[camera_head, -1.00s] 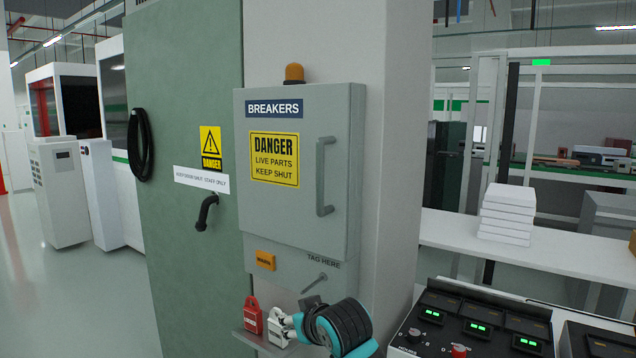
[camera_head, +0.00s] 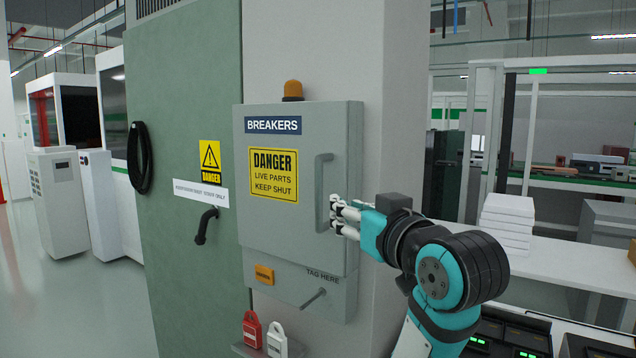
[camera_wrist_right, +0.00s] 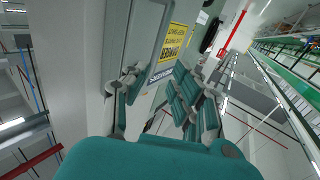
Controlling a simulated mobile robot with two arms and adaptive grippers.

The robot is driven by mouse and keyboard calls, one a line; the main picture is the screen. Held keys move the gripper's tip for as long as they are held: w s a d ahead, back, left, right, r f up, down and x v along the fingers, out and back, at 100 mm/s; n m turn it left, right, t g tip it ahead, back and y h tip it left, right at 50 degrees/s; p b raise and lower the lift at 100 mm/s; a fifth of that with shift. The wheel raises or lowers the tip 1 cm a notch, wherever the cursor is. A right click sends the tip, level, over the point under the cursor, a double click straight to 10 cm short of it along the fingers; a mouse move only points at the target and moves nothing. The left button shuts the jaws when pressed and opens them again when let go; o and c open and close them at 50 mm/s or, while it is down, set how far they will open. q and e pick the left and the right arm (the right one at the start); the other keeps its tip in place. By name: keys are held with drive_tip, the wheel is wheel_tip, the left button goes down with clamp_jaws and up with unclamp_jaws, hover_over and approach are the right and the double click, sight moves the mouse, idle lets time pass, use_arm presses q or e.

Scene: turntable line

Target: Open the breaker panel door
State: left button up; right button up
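The grey breaker panel (camera_head: 300,265) is mounted on the pillar, with its door (camera_head: 290,222) shut under a BREAKERS label. A vertical bar handle (camera_head: 320,185) is on the door's right side; it also shows in the right wrist view (camera_wrist_right: 152,40). My right gripper (camera_head: 337,212) is at the lower part of the handle, coming from the right. In the right wrist view the fingers (camera_wrist_right: 158,95) are spread apart, with the handle's lower end close to the left finger. Whether they touch the handle is unclear. My left gripper is not in view.
An orange lamp (camera_head: 293,90) sits on top of the panel. Below are a small lever (camera_head: 313,298) and red (camera_head: 252,330) and white (camera_head: 277,340) padlocks on a shelf. A control console (camera_head: 510,335) and white boxes (camera_head: 506,222) stand to the right.

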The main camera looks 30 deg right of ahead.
sight(320, 193)
drive_tip(key=w+d+p, duration=0.1)
drive_tip(key=w+p, duration=0.1)
drive_tip(key=w, duration=0.2)
drive_tip(key=w+d+p, duration=0.1)
drive_tip(key=w+p, duration=0.2)
drive_tip(key=w, duration=0.1)
drive_tip(key=w+p, duration=0.3)
drive_tip(key=shift+w+d, duration=0.4)
drive_tip(key=shift+w+d+p, duration=0.1)
drive_tip(key=shift+w+p, duration=0.2)
drive_tip(key=shift+w, duration=0.4)
drive_tip(key=shift+c, duration=0.3)
clamp_jaws()
drive_tip(key=shift+w+f, duration=0.1)
